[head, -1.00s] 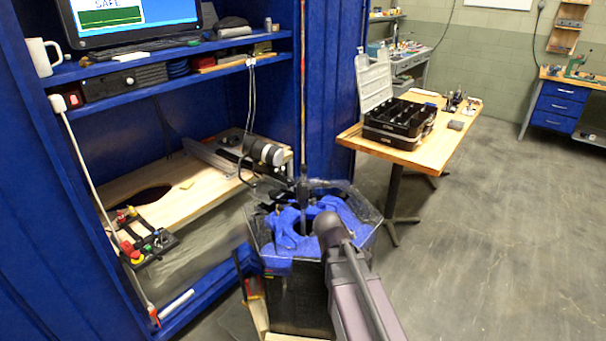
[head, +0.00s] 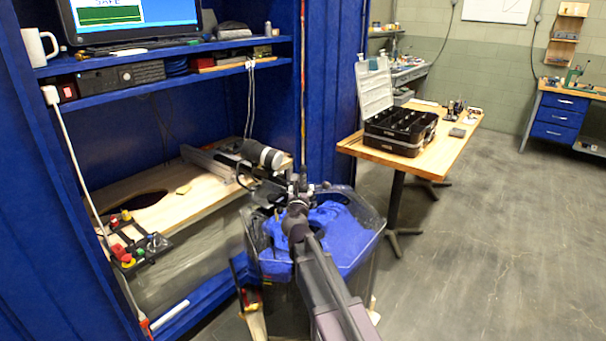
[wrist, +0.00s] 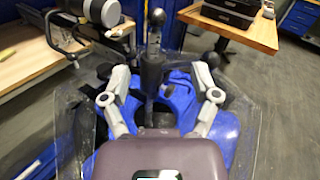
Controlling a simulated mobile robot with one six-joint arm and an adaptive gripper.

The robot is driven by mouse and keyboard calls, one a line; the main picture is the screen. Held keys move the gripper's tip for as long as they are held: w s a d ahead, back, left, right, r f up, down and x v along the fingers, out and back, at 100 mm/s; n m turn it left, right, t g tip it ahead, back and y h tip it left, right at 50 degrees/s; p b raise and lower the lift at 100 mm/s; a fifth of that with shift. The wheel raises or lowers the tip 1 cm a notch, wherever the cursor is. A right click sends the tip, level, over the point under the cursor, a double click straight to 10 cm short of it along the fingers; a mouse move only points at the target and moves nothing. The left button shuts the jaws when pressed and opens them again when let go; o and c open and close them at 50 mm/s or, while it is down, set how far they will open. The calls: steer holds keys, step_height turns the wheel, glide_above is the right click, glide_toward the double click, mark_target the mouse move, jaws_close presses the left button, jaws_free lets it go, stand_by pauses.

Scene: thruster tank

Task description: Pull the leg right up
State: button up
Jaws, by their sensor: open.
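A dark upright leg with a rounded knob on top (wrist: 154,42) stands over the clear-walled tank with blue inside (head: 345,235). In the wrist view its dark collar (wrist: 152,75) lies between the two grey fingers of my gripper (wrist: 160,72). The fingers are spread wide, with a gap to the leg on both sides. In the head view the leg's upper part (head: 302,182) shows just beyond my gripper (head: 298,204). The leg's lower end is hidden by the blue part and my gripper.
A blue cabinet with shelves (head: 190,62) and a wooden bench (head: 160,195) stands left of the tank. A dark cylinder on an arm (head: 262,153) sits close behind it. A wooden table (head: 375,150) with a black case (head: 400,130) is behind right. The right floor is clear.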

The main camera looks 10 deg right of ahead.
mark_target(303, 170)
steer(key=shift+w+a+n, duration=0.1)
steer(key=shift+a+n, duration=0.1)
steer(key=shift+n, duration=0.1)
steer(key=shift+w, duration=0.1)
steer(key=x, duration=1.3)
steer(key=shift+w, duration=0.35)
jaws_close()
